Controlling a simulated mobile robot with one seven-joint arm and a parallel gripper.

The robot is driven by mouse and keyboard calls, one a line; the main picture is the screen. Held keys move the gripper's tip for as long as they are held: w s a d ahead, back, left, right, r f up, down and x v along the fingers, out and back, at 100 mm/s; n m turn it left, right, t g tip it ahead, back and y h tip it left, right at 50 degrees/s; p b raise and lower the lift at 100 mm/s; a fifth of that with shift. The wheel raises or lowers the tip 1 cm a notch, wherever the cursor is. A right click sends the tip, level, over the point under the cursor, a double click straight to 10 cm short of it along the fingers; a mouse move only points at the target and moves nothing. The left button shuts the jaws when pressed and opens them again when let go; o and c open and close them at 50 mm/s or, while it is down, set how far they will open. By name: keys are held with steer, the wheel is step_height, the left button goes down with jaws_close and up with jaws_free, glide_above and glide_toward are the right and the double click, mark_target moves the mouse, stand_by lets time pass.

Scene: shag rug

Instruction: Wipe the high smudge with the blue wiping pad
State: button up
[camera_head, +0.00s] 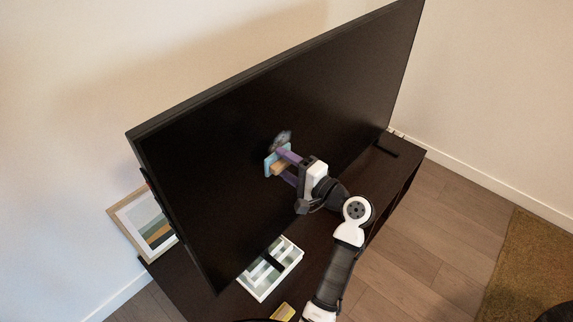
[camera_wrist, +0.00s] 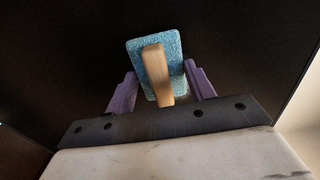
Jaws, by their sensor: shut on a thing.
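The blue wiping pad (camera_head: 270,164) has a wooden handle and is held up at the dark TV screen (camera_head: 350,80). In the wrist view the pad (camera_wrist: 136,55) faces the screen, with its handle (camera_wrist: 156,72) toward me. My gripper (camera_head: 284,168) has purple fingers, shut on the pad; in the wrist view the fingers (camera_wrist: 160,88) stand on both sides of it. A grey smudge (camera_head: 283,139) shows on the screen just above the pad. The pad looks at or very near the screen; I cannot tell whether it touches.
The TV stands on a dark cabinet (camera_head: 408,155). A framed picture (camera_head: 124,222) leans behind the TV at the left. Wood floor (camera_head: 450,220) is clear at right.

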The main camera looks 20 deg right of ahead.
steer(key=shift+x, duration=1)
